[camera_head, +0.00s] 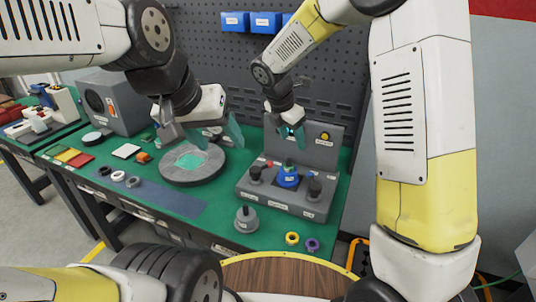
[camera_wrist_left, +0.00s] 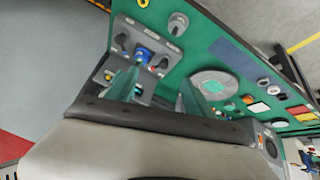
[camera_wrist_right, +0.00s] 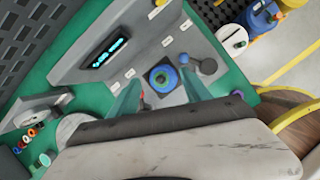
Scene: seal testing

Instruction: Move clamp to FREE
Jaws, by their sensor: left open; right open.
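The grey test station (camera_head: 270,199) stands on the green bench with a blue part (camera_head: 288,176) in its middle. A dark knob or lever stands on each side, left (camera_head: 255,173) and right (camera_head: 315,187); I cannot tell which is the clamp, and its labels are too small to read. My right gripper (camera_head: 290,133) is open and empty above the station, by the back panel. In the right wrist view the blue part (camera_wrist_right: 162,76) shows between and beyond its fingers. My left gripper (camera_head: 215,134) is open and empty above the round grey plate (camera_head: 192,178).
A loose grey knobbed part (camera_head: 246,219) stands before the station. Yellow (camera_head: 292,239) and purple (camera_head: 312,244) rings lie near the bench edge. Several rings lie on the blue-grey mat (camera_head: 178,207) at left. A grey machine (camera_head: 113,103) stands at the back left. A round wooden table (camera_head: 285,277) is in front.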

